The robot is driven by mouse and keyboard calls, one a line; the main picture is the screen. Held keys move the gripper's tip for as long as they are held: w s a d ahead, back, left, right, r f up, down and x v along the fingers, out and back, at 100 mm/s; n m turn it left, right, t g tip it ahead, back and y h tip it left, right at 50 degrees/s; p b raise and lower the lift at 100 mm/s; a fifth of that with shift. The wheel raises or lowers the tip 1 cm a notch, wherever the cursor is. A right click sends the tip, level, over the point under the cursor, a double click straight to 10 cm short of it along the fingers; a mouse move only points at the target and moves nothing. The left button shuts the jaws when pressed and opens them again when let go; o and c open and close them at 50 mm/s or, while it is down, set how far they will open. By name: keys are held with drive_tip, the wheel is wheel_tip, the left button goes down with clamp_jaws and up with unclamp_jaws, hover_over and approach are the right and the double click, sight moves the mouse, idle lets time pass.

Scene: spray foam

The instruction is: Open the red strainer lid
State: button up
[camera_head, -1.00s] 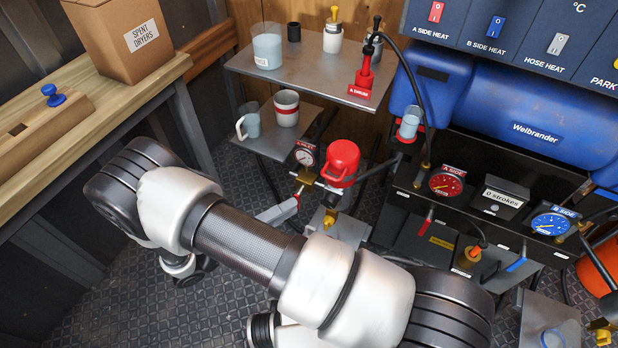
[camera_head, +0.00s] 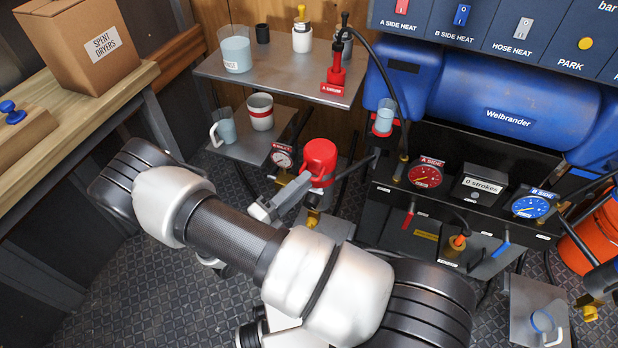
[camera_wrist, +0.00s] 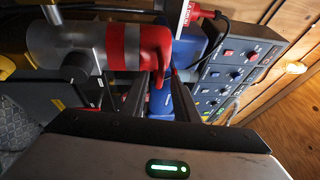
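The red strainer lid (camera_head: 320,157) sits closed on top of the strainer, above a light grey band, in the head view. In the wrist view the lid (camera_wrist: 152,45) is the red cap to the right of the silver strainer body (camera_wrist: 72,46). My gripper (camera_head: 298,187) is at the lower left of the lid in the head view. In the wrist view my gripper (camera_wrist: 160,80) has its two dark fingers apart, with a red part hanging from the lid between them. I cannot tell whether either finger touches it.
A pressure gauge (camera_head: 282,156) and brass fittings are close left of the strainer. A metal shelf (camera_head: 290,82) with cups and a red-based pump stands behind. Blue tanks (camera_head: 510,100) and a black gauge panel are to the right. The checkered floor (camera_head: 180,300) is clear at lower left.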

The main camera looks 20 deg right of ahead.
sight(317, 161)
drive_tip(key=shift+x, duration=1.6)
drive_tip(key=shift+c, duration=0.3)
clamp_jaws()
drive_tip(key=shift+r, duration=0.1)
